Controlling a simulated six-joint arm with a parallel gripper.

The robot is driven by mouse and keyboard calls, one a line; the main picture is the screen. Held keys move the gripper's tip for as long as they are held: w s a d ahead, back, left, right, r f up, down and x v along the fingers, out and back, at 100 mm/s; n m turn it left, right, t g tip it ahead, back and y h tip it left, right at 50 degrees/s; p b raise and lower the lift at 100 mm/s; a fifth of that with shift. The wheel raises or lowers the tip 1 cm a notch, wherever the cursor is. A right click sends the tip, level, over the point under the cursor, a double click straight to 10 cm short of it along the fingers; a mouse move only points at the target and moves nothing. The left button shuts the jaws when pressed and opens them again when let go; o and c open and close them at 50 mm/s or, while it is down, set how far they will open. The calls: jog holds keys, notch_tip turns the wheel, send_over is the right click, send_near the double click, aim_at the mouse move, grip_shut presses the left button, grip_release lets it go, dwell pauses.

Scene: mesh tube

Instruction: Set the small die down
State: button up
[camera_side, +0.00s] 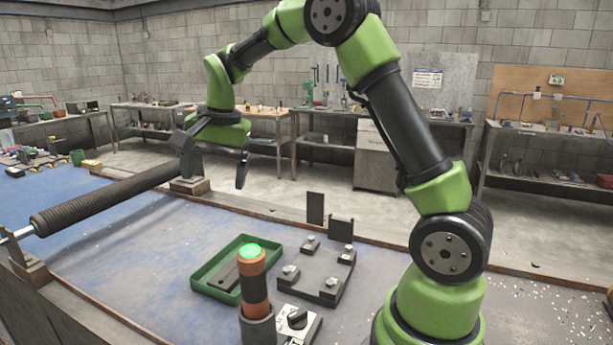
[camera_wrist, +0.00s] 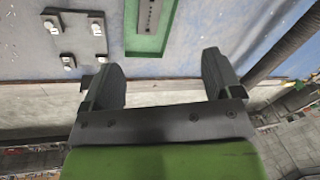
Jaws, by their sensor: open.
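My gripper (camera_side: 214,178) is open with nothing between its fingers, raised over the far edge of the blue table. It also shows in the wrist view (camera_wrist: 162,68), fingers wide apart. No object is clearly recognisable as the small die. A dark slotted bar (camera_side: 226,273) lies in a green tray (camera_side: 203,272) on the table; the bar also shows in the wrist view (camera_wrist: 149,16). In the side view my gripper is beyond the tray and bar, up and to the left.
A long ribbed dark tube (camera_side: 105,199) lies across the left side, its right end near my gripper. A dark frame with pegs (camera_side: 325,290) and two upright dark plates (camera_side: 315,208) stand right of the tray. An orange-black post with a green top (camera_side: 252,272) stands in front.

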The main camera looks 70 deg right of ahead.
jog(key=s+a+r+n+t, duration=0.2)
jog(key=s+a+r+n, duration=0.25)
jog(key=s+r, duration=0.4)
jog(key=s+a+f+n+t+y, duration=0.1)
jog(key=s+a+n, duration=0.1)
jog(key=s, duration=0.5)
jog(key=s+a+f+n+t, duration=0.1)
jog(key=s+a+n, duration=0.1)
jog(key=s, duration=0.4)
jog(key=shift+s+n+t+y, duration=0.4)
jog(key=shift+n, duration=0.05)
jog(key=shift+a, duration=0.1)
